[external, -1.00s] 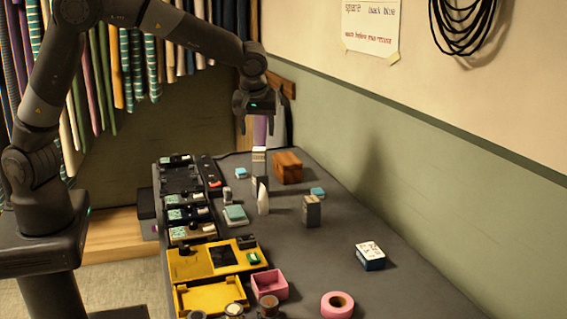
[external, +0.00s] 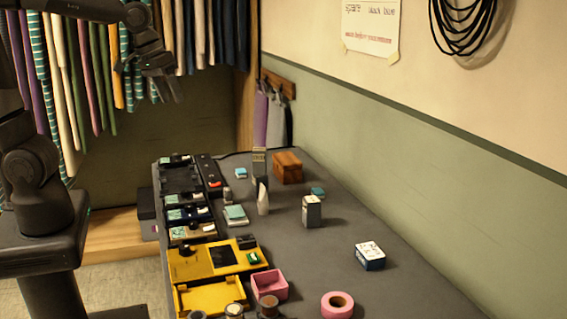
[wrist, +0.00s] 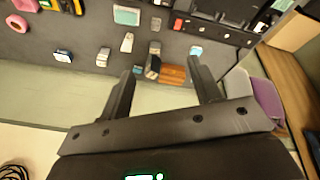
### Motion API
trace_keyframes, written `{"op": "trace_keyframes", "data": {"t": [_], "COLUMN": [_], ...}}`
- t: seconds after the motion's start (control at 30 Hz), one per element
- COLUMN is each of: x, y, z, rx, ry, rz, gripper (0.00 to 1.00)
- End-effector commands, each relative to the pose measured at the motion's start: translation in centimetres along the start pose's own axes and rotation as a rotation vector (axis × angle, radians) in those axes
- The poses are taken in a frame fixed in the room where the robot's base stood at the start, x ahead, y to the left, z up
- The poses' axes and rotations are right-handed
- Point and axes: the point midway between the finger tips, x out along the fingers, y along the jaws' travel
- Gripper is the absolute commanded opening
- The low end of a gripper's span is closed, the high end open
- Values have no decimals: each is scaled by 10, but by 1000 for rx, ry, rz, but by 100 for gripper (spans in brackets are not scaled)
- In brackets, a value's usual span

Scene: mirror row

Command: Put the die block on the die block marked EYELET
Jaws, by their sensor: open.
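A tall grey block shape (external: 259,165) with small lettering near its top stands upright on the grey table, left of the wooden box. It looks like one die block upon another, but I cannot make out the seam or read the mark. It also shows in the wrist view (wrist: 153,66). Another grey block with a pale top (external: 312,212) stands alone nearer the camera; it also shows in the wrist view (wrist: 103,57). My gripper (external: 172,88) is open and empty, high up left of the table. Its two fingers (wrist: 160,68) show apart in the wrist view.
A wooden box (external: 288,167), a pale cone (external: 263,199) and a blue block with a white top (external: 370,256) stand on the table. Pink tape (external: 337,305) lies in front. The right side is mostly clear.

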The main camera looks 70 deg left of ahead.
Motion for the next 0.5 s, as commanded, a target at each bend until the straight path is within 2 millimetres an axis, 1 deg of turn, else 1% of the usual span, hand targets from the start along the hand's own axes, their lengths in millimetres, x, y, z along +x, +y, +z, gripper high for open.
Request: {"op": "trace_keyframes", "data": {"t": [0.03,0.1,0.2,0.3,0.4,0.5], "x": [-9,-16,-24,-28,-29,-28], "y": [-8,-16,-27,-36,-43,-47], "z": [14,34,61,85,103,115], "rx": [45,117,221,315,389,437], "ry": [18,38,72,107,135,153], "rz": [18,36,51,57,53,49], "gripper": [58,58,58,58,58,58]}}
